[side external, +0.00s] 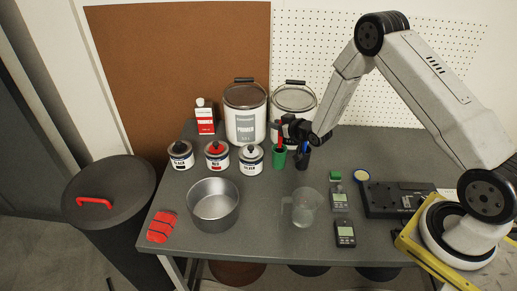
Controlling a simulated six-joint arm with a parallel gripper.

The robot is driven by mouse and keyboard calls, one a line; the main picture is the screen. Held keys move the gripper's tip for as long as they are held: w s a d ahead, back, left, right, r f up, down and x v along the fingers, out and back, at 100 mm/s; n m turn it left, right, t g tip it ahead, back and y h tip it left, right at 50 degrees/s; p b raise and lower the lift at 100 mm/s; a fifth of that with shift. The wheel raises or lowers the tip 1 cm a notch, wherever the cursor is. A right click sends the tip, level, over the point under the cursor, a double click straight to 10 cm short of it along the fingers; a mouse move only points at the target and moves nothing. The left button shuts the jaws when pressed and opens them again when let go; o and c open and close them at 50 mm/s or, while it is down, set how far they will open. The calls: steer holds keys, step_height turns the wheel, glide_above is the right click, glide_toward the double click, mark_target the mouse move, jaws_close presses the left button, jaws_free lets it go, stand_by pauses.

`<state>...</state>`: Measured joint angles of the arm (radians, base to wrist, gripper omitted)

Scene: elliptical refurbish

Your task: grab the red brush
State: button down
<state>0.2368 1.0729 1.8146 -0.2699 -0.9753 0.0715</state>
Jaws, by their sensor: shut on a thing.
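The red brush (280,132) stands upright, with its red handle showing above a green cup (279,158). Its lower end is hidden in the cup. My gripper (284,128) reaches in from the right at the height of the handle and is shut on the red brush. The fingertips are small and dark here, so their exact contact is hard to make out. A black cup (302,158) with a blue-handled tool (305,147) stands just right of the green cup, beneath my gripper.
Two large paint buckets (245,118) stand close behind. Several small paint cans (217,155) are to the left. A metal pot (214,205), a clear jug (303,208) and a red cloth-like item (161,227) are in front. Small devices (345,234) lie at the right.

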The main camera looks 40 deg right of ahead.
step_height(320, 180, up, 8)
steer(key=shift+f, duration=0.2)
stand_by(0.8)
